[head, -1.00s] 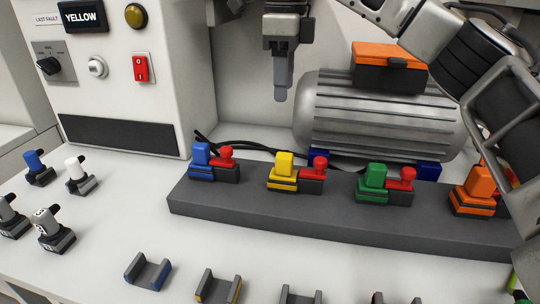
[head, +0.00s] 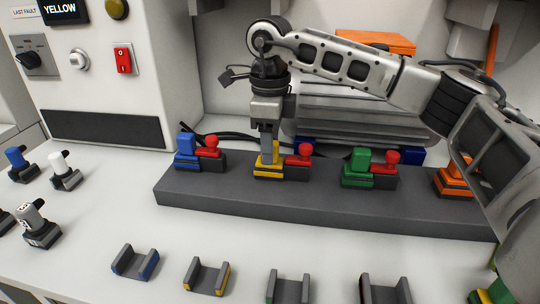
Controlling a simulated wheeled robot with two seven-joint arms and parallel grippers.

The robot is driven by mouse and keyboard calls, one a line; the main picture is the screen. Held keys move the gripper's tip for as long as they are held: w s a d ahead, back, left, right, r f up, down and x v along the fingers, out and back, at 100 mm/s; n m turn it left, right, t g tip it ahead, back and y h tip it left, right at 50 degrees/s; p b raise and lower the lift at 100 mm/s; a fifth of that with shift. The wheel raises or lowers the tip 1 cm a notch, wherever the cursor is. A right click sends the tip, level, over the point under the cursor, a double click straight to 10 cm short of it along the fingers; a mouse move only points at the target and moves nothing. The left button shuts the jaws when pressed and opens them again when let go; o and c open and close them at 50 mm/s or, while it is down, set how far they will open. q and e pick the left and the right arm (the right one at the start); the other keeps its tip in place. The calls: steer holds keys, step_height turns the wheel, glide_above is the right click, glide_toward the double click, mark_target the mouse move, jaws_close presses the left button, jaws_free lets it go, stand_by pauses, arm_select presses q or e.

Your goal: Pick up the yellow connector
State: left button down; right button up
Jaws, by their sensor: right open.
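The yellow connector (head: 262,172) sits in its socket on the dark grey bar (head: 330,204), just left of a red knob (head: 305,149). My right gripper (head: 268,150) points straight down over the yellow connector, with its fingers at the connector's top. The fingers hide most of the connector's upper part. The gripper is open and seen nearly edge-on, so the gap between its fingers does not show. My left gripper is not in view.
Blue (head: 186,150), green (head: 359,166) and orange (head: 452,180) connectors stand on the same bar, with red knobs beside the blue and green ones. Empty cradles (head: 207,277) lie in front. A grey motor (head: 345,118) stands behind. A fault panel reads YELLOW (head: 62,10).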

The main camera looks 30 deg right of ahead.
steer(key=shift+f, duration=0.3)
jaws_close()
steer(key=shift+r, duration=0.15)
steer(key=shift+r, duration=0.25)
step_height(320, 180, up, 2)
steer(key=shift+r, duration=0.1)
steer(key=s+a+r+b, duration=0.1)
steer(key=s+a+r, duration=0.6)
steer(key=s+r, duration=0.3)
steer(key=shift+s, duration=1.05)
